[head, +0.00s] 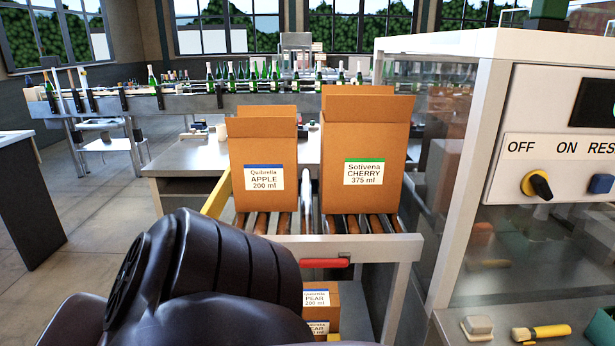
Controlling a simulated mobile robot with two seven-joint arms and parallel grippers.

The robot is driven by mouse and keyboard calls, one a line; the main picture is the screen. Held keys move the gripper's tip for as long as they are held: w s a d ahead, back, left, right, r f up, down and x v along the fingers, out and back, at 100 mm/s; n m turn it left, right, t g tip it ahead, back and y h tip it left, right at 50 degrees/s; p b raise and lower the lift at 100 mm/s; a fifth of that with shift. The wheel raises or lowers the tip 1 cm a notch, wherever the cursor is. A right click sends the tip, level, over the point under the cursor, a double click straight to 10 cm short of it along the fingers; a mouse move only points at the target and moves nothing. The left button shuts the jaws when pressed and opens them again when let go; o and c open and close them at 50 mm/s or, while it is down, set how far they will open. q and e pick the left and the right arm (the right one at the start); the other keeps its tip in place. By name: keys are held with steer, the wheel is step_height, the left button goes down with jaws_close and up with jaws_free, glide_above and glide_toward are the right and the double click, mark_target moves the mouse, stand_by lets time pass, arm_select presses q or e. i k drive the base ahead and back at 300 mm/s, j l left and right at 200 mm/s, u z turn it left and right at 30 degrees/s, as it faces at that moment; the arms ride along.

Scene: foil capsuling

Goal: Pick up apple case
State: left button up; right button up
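The apple case (262,146) is an open-topped brown cardboard box with a white and blue label reading "Quibrella APPLE 200 ml". It stands upright on the left lane of a roller conveyor (262,223), left of the cherry case (362,126). A dark arm link of mine fills the lower left of the head view, in front of and below the apple case, and appears apart from it. Neither gripper shows in this view. The inside of the apple case is hidden.
The cherry case stands close on the right, past a thin divider. A red handle (325,262) is on the conveyor's front edge. Pear cases (318,299) sit below. A glass-sided machine (520,130) blocks the right. A bottle line (250,100) runs behind; floor at left is clear.

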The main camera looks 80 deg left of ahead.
mark_target(264, 170)
steer(key=u, duration=2.45)
